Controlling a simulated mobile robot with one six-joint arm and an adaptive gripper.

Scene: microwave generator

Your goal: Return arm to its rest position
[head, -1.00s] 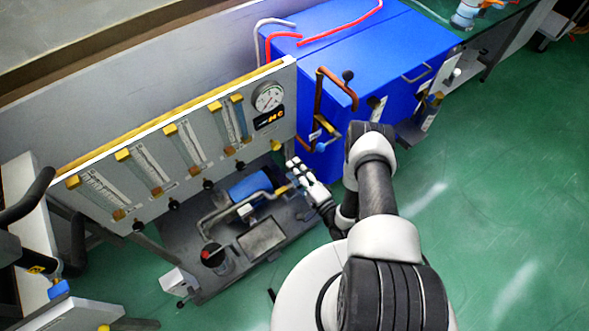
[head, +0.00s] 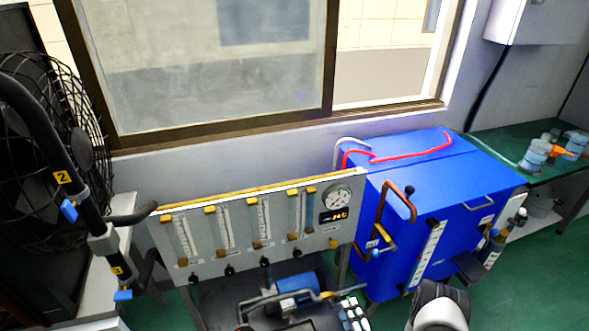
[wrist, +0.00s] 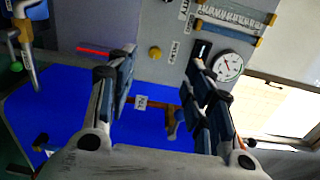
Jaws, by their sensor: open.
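My gripper (wrist: 163,88) is open and empty in the wrist view, with its two fingers apart. The blue cabinet (wrist: 75,115) and the panel's round gauge (wrist: 228,66) lie beyond the fingers. In the head view, the gripper (head: 354,314) shows at the bottom edge, in front of the lower part of the flow-meter panel (head: 240,258) and close to the blue pump (head: 298,284). One dark and white link of my arm (head: 440,305) shows at the bottom right of it. The rest of my arm is out of the head view.
The blue cabinet (head: 465,215) with copper pipes (head: 393,200) stands right of the panel. A black pipe with numbered valves (head: 62,177) and a fan (head: 45,135) are at the left. A green bench (head: 500,143) with bottles is at the right. Green floor shows at the lower right.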

